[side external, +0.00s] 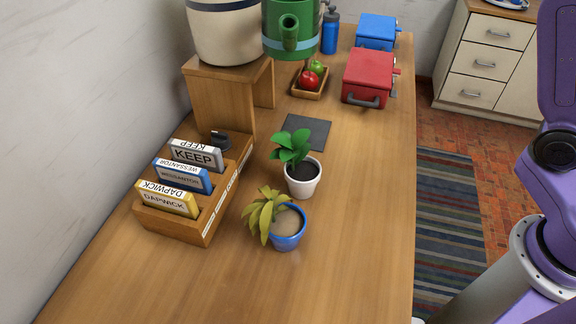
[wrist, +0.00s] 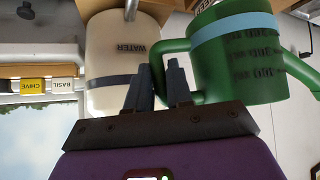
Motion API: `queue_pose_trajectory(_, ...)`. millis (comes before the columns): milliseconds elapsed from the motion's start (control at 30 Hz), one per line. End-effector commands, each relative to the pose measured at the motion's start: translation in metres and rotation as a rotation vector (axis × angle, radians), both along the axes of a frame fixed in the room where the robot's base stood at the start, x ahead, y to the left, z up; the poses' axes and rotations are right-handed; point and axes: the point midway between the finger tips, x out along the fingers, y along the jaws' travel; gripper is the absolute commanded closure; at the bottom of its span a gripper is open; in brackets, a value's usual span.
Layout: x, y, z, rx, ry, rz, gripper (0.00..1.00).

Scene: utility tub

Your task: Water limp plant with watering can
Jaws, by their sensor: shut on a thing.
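The limp plant (side external: 266,214) has yellowish drooping leaves and pale, dry-looking soil, in a blue pot (side external: 287,238) at the front of the counter. The green watering can (side external: 290,22) shows at the top of the side external view, its spout toward the camera; its top is cut off. In the wrist view the can (wrist: 238,62) is at the upper right. My gripper (wrist: 158,82) is shut on its green handle (wrist: 157,68). The gripper is out of frame in the side external view.
A cream WATER dispenser (side external: 224,30) stands on a wooden stand (side external: 222,98). A healthy plant in a white pot (side external: 303,182) stands just behind the limp one. A label rack (side external: 190,226), dark mat (side external: 312,130), apple tray (side external: 310,92) and red box (side external: 368,76) surround them. The front counter is clear.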

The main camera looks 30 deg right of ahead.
Motion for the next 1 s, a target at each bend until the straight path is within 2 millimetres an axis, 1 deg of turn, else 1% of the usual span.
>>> queue_pose_trajectory(300, -0.010, 0.004, 0.011, -0.069, -0.127, 0.000, 1.00)
queue_pose_trajectory(533, -0.021, 0.010, 0.006, -0.126, -0.221, 0.000, 1.00)
queue_pose_trajectory(1000, -0.022, 0.012, 0.005, -0.139, -0.247, -0.001, 1.00)
